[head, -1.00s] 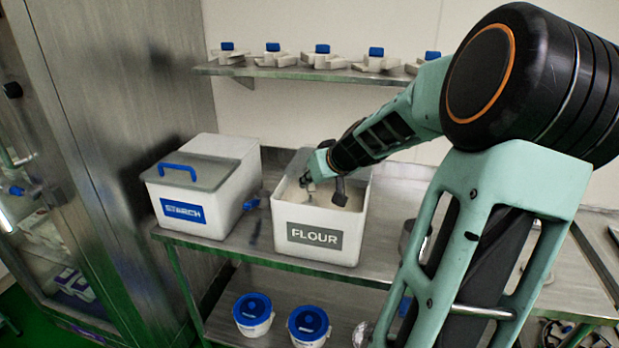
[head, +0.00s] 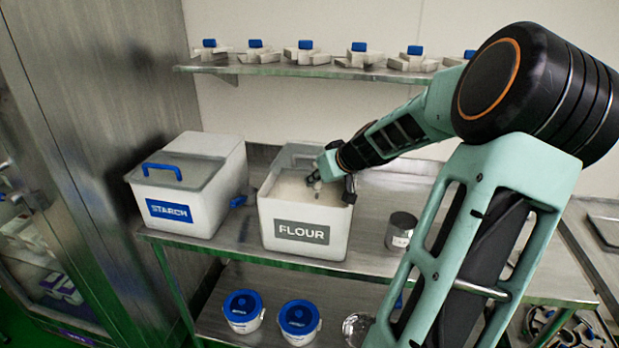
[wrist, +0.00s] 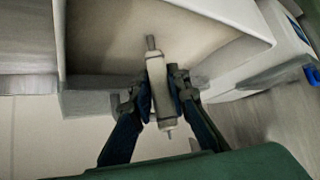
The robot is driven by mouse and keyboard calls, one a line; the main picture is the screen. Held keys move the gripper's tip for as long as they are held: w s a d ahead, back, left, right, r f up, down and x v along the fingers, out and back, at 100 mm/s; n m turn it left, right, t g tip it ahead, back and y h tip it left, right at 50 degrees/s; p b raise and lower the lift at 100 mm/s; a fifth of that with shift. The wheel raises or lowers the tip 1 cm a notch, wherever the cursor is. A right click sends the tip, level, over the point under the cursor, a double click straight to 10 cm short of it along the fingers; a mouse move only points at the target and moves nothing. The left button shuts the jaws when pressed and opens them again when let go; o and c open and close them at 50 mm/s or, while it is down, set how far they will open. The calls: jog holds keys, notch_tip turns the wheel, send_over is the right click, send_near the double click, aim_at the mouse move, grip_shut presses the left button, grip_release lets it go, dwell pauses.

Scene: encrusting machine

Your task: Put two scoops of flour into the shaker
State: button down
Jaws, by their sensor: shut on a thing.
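The open white bin labelled FLOUR (head: 303,233) stands on the steel table, with pale flour (head: 290,188) inside. My gripper (head: 330,186) is over the right part of the bin's opening. In the wrist view my gripper (wrist: 160,92) is shut on a pale cylindrical handle (wrist: 159,88), seemingly that of a scoop. The scoop's bowl is not clearly seen, so I cannot tell whether it holds flour. A grey metal cylinder (head: 400,230), possibly the shaker, stands on the table right of the bin, apart from my gripper and partly behind my arm.
A lidded white bin labelled STARCH (head: 173,211) stands left of the flour bin. A wall shelf (head: 320,70) with several blue-topped parts runs above. Blue-lidded tubs (head: 243,311) sit on the lower shelf. A metal cabinet (head: 90,130) stands at left.

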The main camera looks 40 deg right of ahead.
jog(key=shift+w+a+f+n+h+b, duration=0.2)
jog(key=shift+a+f+n+h+b, duration=0.1)
jog(key=shift+a+b, duration=0.1)
jog(key=shift+w+a+n+g+h, duration=0.2)
jog(key=shift+a+n+g+h, duration=0.1)
jog(key=shift+a+h, duration=0.3)
jog(key=shift+w+a+n+g+h+p, duration=0.15)
jog(key=shift+a+n+g+h+p, duration=0.15)
jog(key=shift+a+h+p, duration=0.15)
jog(key=shift+r, duration=0.1)
jog(key=shift+w+a+f+h+p, duration=0.1)
jog(key=shift+a+f+h+p, duration=0.2)
jog(key=shift+p, duration=0.95)
jog(key=shift+a+r+n+h+p, duration=0.2)
jog(key=shift+n+h+p, duration=0.15)
jog(key=shift+p, duration=0.65)
jog(key=shift+w+a+f+p, duration=0.15)
jog(key=shift+w+a+p, duration=0.05)
jog(key=shift+p, duration=1)
jog(key=shift+a+n+h+p, duration=0.2)
jog(key=shift+h+p, duration=0.3)
jog(key=shift+p, duration=0.35)
